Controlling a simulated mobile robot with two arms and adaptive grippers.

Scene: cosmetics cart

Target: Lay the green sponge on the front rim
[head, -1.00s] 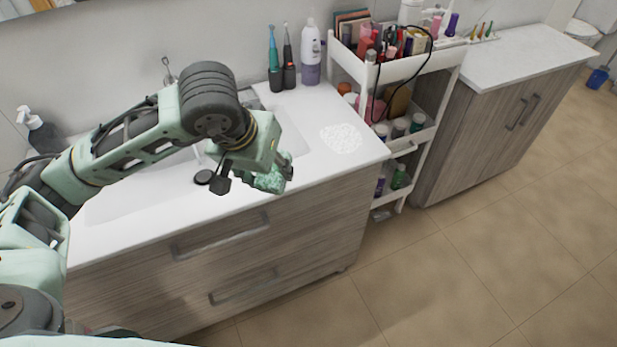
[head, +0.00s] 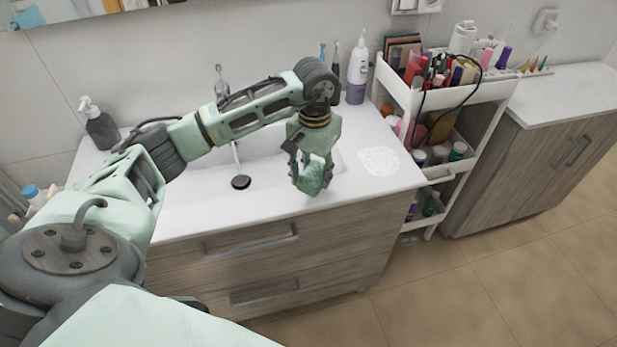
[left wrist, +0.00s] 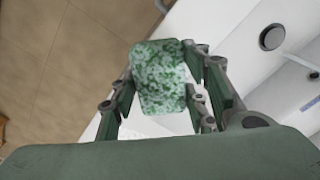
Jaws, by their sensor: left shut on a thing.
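The green sponge (head: 313,178) is speckled light and dark green. My left gripper (head: 311,184) points down and is shut on it, at the front edge of the sink basin. In the left wrist view the sponge (left wrist: 158,75) sits between the fingers, with the white counter and the tan floor behind it. The white front rim (head: 262,214) runs along the counter between the basin and the drawers. The sponge appears over or at this rim; I cannot tell whether it touches. My right gripper is not in view.
A faucet (head: 236,158) and dark drain (head: 240,182) are left of the gripper. A soap dispenser (head: 100,126) stands back left, a white and purple bottle (head: 357,75) back right. A patterned white patch (head: 379,160) lies on the right counter. A loaded cart (head: 455,96) stands beyond.

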